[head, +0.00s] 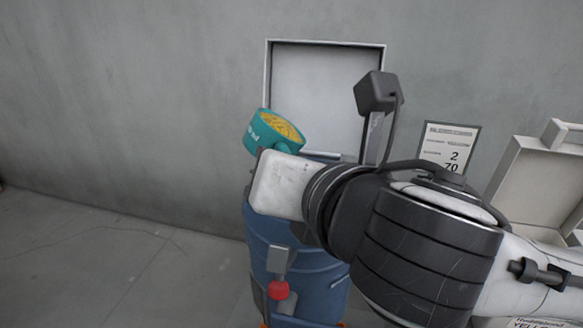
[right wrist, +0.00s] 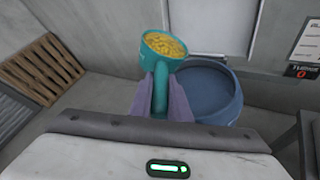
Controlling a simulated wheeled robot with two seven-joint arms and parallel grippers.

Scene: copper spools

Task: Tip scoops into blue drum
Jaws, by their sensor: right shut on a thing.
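A teal scoop (head: 257,134) filled with yellow granules is up near the wall in the head view, above the left rim of the blue drum (head: 312,285). In the right wrist view the scoop (right wrist: 150,50) stands mouth up, with its handle between the two fingers of my right gripper (right wrist: 161,88), which is shut on it. In the head view my right arm covers much of the drum. My left gripper is not in view.
A pale framed panel (head: 315,85) is on the grey wall behind the drum. A notice (head: 449,146) hangs right of it, with a beige box (head: 535,172) at the far right. A wooden slatted pallet (right wrist: 40,70) is at left in the wrist view. The floor left of the drum is clear.

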